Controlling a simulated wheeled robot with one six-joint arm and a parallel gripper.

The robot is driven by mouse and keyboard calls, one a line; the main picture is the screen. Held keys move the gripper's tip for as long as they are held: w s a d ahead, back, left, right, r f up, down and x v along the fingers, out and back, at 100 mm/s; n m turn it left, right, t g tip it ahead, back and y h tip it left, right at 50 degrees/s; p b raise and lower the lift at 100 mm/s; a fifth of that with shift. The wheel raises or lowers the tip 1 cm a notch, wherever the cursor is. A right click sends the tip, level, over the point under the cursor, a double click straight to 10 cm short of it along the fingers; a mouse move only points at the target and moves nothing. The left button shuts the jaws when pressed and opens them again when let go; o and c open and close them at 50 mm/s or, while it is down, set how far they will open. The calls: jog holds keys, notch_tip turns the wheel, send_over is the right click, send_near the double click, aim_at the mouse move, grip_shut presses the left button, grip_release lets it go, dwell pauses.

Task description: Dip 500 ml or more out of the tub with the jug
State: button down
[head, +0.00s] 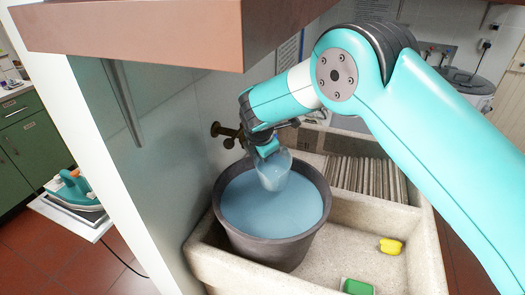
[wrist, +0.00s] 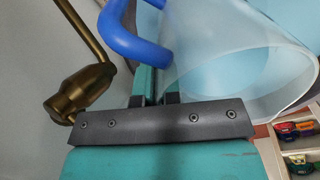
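The dark tub (head: 262,247) stands in the stone sink's left part, filled with cloudy blue-grey water (head: 260,205). The clear jug (head: 275,172) hangs from my gripper (head: 264,147) over the tub's back half. Its lower end is at or just in the water; I cannot tell how deep. In the wrist view the jug (wrist: 215,60) is tilted, with its wide rim towards the right. My gripper (wrist: 150,75) is shut on its blue handle (wrist: 128,40). No water line shows inside the jug from here, so its filling is unclear.
A brass tap (head: 227,132) sticks out of the wall close to my gripper, also in the wrist view (wrist: 75,92). The ribbed washboard (head: 365,178) and stone sink (head: 345,225) lie right, with a yellow object (head: 390,246) and green sponge (head: 357,287). A brown shelf (head: 140,30) overhangs above.

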jog(key=shift+w+d+r+g+p, duration=0.15)
jog(key=shift+w+r+g+p, duration=0.4)
jog(key=shift+w+g+p, duration=0.25)
jog(key=shift+w+d+r+g+p, duration=0.1)
jog(key=shift+w+r+g+p, duration=0.45)
jog(key=shift+w, duration=0.35)
jog(key=shift+w+d+r+g+y, duration=0.1)
jog(key=shift+w+r+g+y, duration=0.2)
jog(key=shift+w+g, duration=0.35)
